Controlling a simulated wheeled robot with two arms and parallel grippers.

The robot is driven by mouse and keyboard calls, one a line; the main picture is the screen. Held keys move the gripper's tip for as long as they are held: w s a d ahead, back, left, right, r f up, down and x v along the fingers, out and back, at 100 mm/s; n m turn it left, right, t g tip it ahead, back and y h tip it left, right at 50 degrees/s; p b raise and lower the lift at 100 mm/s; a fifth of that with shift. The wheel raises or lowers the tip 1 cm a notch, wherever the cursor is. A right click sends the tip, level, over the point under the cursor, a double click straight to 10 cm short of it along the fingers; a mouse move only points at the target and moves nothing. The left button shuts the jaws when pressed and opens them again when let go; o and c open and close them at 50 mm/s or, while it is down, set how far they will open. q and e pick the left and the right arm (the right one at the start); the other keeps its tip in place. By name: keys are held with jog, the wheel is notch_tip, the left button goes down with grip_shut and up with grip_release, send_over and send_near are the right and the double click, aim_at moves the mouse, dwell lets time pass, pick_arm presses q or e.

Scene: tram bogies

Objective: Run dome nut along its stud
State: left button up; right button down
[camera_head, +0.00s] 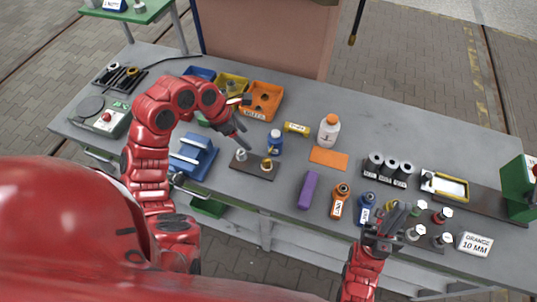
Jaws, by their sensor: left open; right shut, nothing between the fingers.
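A dark plate (250,172) on the bench carries a silver upright piece (241,155) and a brass-coloured piece (266,164). Another dark board at the right bears several upright pieces, one with a red top (442,215) and one with a pale top (443,239). I cannot tell which of these is the dome nut or its stud. My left gripper (241,128) is open and empty, above and just behind the silver piece. My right gripper (393,217) is shut and empty, at the left edge of the right-hand board, covering part of it.
Orange bin (262,100) is behind my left gripper. An "ORANGE 10 MM" sign (475,243) is at right.

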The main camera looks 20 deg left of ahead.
pick_arm(q)
send_near(266, 161)
jog(key=x, duration=0.5)
jog(key=shift+w+f+b, duration=0.15)
jog(key=shift+f+b, duration=0.15)
jog(key=shift+b+x, duration=0.7)
jog(key=shift+x, duration=1.25)
grip_shut()
